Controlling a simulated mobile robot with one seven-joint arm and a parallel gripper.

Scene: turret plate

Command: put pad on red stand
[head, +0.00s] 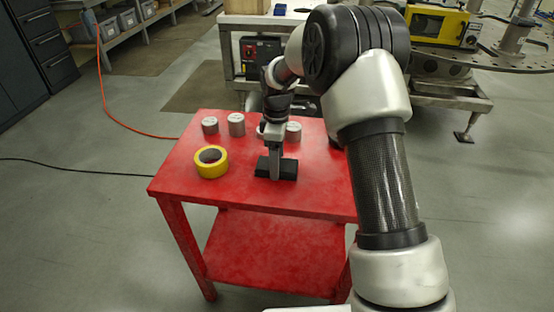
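The red stand (172,176) is a two-level table in the middle of the head view. A small black block, which looks like the pad (289,169), is at its top, right of centre. My gripper (275,170) points down at the black block, with a grey finger in front of its middle. The far finger is hidden, so I cannot tell whether the fingers are closed on the block. The block appears to be at or very near the stand's surface; any small gap is not visible.
A yellow tape roll (211,162) lies left of my gripper. Grey cylinders (237,125) stand along the stand's back, some partly behind my arm. The stand's front left top is clear. A metal workbench (232,50) is behind. An orange cable (108,103) crosses the floor.

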